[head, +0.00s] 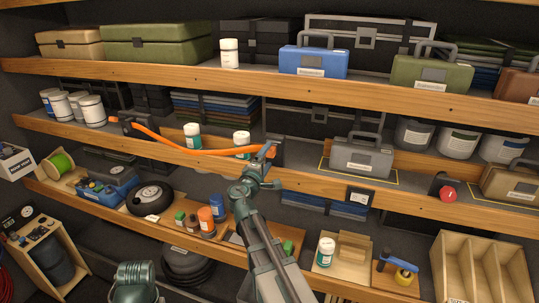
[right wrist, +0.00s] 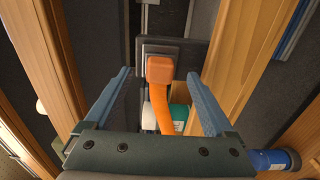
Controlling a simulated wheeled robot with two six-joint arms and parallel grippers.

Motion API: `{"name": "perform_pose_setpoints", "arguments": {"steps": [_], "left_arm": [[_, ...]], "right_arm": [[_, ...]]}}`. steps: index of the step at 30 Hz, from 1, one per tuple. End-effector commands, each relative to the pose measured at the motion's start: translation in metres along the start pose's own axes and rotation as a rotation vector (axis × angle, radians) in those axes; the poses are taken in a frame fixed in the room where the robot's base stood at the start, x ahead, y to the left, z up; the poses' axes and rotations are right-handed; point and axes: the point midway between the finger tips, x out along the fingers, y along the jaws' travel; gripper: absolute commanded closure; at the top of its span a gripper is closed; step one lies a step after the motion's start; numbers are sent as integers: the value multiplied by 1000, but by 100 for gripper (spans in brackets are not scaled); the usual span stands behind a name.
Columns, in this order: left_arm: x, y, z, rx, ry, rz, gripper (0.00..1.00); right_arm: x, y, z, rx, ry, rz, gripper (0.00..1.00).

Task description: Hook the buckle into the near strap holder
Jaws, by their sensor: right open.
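An orange strap (head: 180,146) runs along the middle shelf edge, from a dark holder (head: 119,124) at left to the near strap holder (head: 278,151). Its orange buckle (right wrist: 160,70) lies in front of the near holder's dark plate (right wrist: 190,50) in the right wrist view, over a grey piece. I cannot tell how firmly it is hooked. My right gripper (head: 265,158) is open, also seen in the wrist view (right wrist: 163,78), with its fingers apart on both sides of the buckle and strap. In the head view it partly covers the strap's end.
Wooden shelf edges (head: 450,205) run close by the right gripper. White-and-green jars (head: 193,136) stand behind the strap. A grey case (head: 362,157) sits to the right of the near holder. A black plate with a red knob (head: 447,192) is further right.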

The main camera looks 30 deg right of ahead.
Motion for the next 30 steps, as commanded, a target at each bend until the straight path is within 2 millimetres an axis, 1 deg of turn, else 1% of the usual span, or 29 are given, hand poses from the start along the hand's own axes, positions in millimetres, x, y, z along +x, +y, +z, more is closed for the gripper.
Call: {"name": "perform_pose_setpoints", "arguments": {"steps": [1,6,9,13,15,19,30], "left_arm": [[0,0,0,0,0,0,0],[0,0,0,0,0,0,0],[0,0,0,0,0,0,0],[0,0,0,0,0,0,0],[0,0,0,0,0,0,0],[0,0,0,0,0,0,0],[0,0,0,0,0,0,0]], "right_arm": [[-16,0,1,0,4,0,11],[-54,0,2,0,4,0,11],[-73,0,2,0,3,0,11],[-91,0,1,0,2,0,11],[-98,0,1,0,2,0,11],[-106,0,0,0,1,0,11],[-108,0,0,0,0,0,11]]}}
